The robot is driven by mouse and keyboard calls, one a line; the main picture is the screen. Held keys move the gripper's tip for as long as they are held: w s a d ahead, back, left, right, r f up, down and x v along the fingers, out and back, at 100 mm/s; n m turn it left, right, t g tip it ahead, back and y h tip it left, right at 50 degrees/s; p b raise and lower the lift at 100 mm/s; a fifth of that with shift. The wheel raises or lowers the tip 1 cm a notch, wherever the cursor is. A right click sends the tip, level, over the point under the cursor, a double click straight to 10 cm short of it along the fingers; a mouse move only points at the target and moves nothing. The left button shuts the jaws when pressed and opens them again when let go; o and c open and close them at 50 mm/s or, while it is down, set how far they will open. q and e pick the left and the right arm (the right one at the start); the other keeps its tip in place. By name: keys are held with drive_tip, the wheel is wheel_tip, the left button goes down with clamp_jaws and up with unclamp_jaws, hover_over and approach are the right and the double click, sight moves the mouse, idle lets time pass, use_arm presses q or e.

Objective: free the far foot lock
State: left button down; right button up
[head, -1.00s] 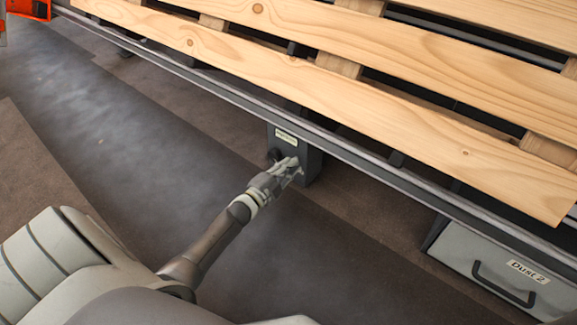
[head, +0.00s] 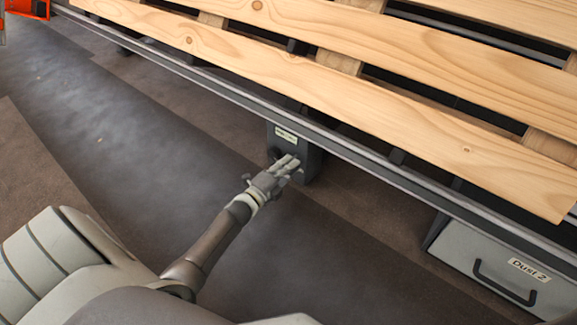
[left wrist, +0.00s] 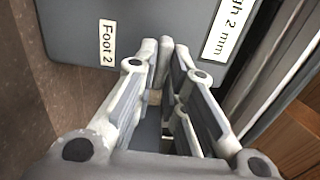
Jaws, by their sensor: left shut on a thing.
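The foot lock is a dark grey box (head: 309,166) under the conveyor rail, with a small pale label (head: 286,136) near its top. In the left wrist view the box (left wrist: 130,18) fills the upper part, with a "Foot 2" label (left wrist: 107,42) and a second label (left wrist: 221,28) partly cut off. My left gripper (head: 293,164) is at the front of the box. In the left wrist view its fingers (left wrist: 164,48) come together against the box, shut on a small part of the lock that they mostly hide. My right gripper is not in view.
A wooden pallet (head: 330,95) lies above a long metal rail (head: 215,92). A grey drawer (head: 497,268) labelled "Dust 2" with a dark handle is at the lower right. An orange part (head: 29,8) stands at the upper left. The floor in front is clear.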

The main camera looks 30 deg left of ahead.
use_arm(q)
drive_tip(key=shift+d+f, duration=0.1)
drive_tip(key=c, duration=1.5)
unclamp_jaws()
drive_tip(key=shift+s, duration=0.1)
drive_tip(key=s, duration=0.7)
drive_tip(key=shift+s+a, duration=0.15)
drive_tip(key=shift+a, duration=0.2)
